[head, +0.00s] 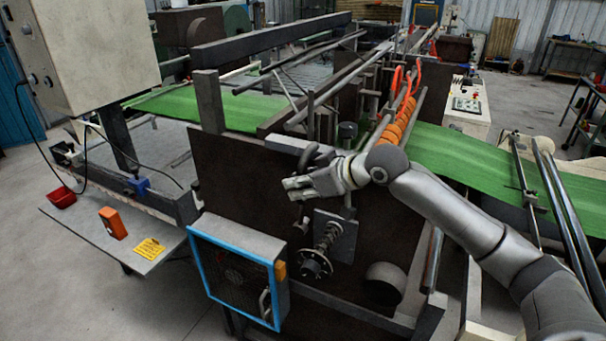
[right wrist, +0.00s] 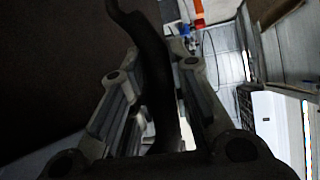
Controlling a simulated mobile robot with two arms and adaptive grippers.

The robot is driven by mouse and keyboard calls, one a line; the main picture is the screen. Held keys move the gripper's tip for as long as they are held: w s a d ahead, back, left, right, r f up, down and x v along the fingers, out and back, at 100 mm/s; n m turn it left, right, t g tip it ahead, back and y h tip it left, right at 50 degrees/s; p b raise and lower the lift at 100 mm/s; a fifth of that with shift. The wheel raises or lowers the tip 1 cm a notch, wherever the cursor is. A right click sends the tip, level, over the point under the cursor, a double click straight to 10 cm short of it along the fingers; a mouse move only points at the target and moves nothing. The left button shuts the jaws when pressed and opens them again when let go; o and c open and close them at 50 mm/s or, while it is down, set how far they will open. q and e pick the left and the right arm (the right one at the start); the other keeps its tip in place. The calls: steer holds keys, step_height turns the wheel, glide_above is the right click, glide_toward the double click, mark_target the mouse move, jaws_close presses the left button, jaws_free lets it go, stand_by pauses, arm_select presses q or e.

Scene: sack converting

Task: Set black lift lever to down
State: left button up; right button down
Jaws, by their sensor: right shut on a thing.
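The black lift lever (right wrist: 152,65) is a dark, curved bar in the right wrist view. It runs between the two fingers of my right gripper (right wrist: 155,105), which is shut on it. In the head view my right gripper (head: 300,188) reaches in from the right, in front of the dark machine side panel. A dark curved part (head: 318,157), apparently the lever, shows just above the fingers there. The fingers and wrist hide part of it, so its full tilt is hard to tell. My left gripper is not in view.
Below the gripper are a spring-loaded shaft with a round wheel (head: 316,264) and a blue-framed box (head: 238,270). Green sheet (head: 450,160) runs through the machine behind. Open floor lies at the front left.

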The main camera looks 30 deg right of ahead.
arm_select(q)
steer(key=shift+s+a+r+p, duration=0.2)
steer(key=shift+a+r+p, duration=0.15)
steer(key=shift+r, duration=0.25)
arm_select(e)
steer(key=shift+w+a+r+g+h, duration=0.15)
steer(key=shift+w+a+h, duration=0.05)
steer(key=shift+w+a, duration=0.2)
steer(key=shift+w+a+r+g+h, duration=0.15)
steer(key=shift+w+a+h, duration=0.1)
steer(key=shift+w, duration=0.25)
steer(key=c, duration=1.7)
jaws_free()
steer(key=shift+c, duration=0.2)
steer(key=o, duration=0.4)
steer(key=shift+w+a+f, duration=0.1)
steer(key=shift+a+f, duration=0.05)
steer(key=shift+f, duration=0.05)
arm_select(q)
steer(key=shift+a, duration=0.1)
arm_select(e)
steer(key=v, duration=1.2)
steer(key=shift+w, duration=0.1)
